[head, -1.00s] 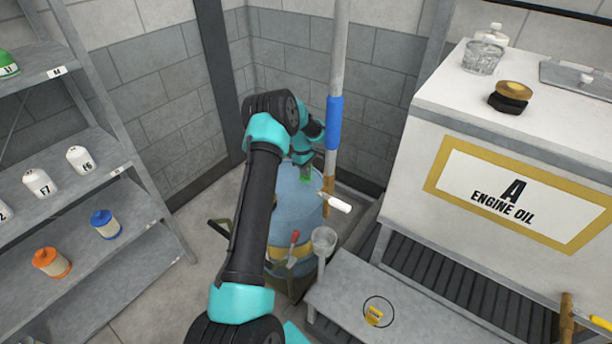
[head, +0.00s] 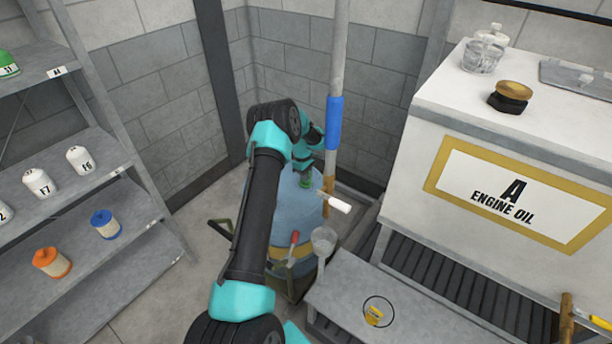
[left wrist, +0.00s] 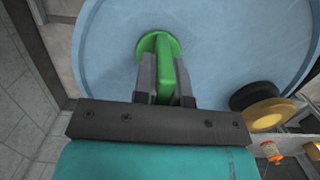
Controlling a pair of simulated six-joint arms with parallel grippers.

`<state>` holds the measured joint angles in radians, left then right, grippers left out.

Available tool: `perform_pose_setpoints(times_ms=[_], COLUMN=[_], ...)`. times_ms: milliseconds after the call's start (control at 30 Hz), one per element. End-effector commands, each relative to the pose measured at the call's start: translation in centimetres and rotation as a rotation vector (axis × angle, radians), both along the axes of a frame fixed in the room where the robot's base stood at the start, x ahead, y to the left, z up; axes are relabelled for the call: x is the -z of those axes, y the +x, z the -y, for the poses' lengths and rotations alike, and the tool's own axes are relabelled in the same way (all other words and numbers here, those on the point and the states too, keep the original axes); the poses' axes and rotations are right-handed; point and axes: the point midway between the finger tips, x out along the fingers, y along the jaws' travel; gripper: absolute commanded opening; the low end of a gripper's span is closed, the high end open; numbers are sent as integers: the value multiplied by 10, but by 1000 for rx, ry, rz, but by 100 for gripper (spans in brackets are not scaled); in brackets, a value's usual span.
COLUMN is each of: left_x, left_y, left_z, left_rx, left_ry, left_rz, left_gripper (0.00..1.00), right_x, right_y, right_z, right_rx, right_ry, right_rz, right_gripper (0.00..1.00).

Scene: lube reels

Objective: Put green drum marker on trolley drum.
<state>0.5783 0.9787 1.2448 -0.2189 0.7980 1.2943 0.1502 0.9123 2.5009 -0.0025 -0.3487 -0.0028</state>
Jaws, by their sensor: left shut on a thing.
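The trolley drum (head: 290,222) is blue with a yellow band and stands upright in the corner. Its round blue top (left wrist: 225,50) fills much of the left wrist view. The green drum marker (left wrist: 165,68) has a round base and an upright grip. My left gripper (left wrist: 163,82) is shut on the marker's grip, over the drum top. The marker's base appears at or very near the drum top; I cannot tell whether it touches. In the head view the marker (head: 306,182) is a small green patch under my left gripper (head: 310,172). My right gripper is not in view.
A grey pole with a blue sleeve (head: 334,122) rises just right of my left gripper. A white-tipped rod (head: 336,203) sticks out beside it. Shelves (head: 110,270) with filters stand left. An engine oil cabinet (head: 425,130) and a low bench (head: 345,300) stand right.

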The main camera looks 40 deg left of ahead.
Motion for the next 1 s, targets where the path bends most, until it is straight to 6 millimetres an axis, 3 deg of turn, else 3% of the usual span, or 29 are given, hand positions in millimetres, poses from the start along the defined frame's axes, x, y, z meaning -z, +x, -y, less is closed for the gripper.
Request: perform_pose_setpoints(times_ms=[33,67,300,667,867,1000], left_x=[2,1,1,-4,-26,-51], left_y=[0,0,0,0,0,-1], left_z=[0,0,0,0,-4,-8], left_rx=[0,0,0,0,0,0], left_ry=[0,0,0,0,1,1], left_rz=[0,0,0,1,2,3], left_gripper=[0,15,38,38,38,38], right_x=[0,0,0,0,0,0], right_y=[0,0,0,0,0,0], right_z=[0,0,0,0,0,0], right_rx=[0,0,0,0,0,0], right_ry=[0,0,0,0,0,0], right_rz=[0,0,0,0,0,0], right_gripper=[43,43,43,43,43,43])
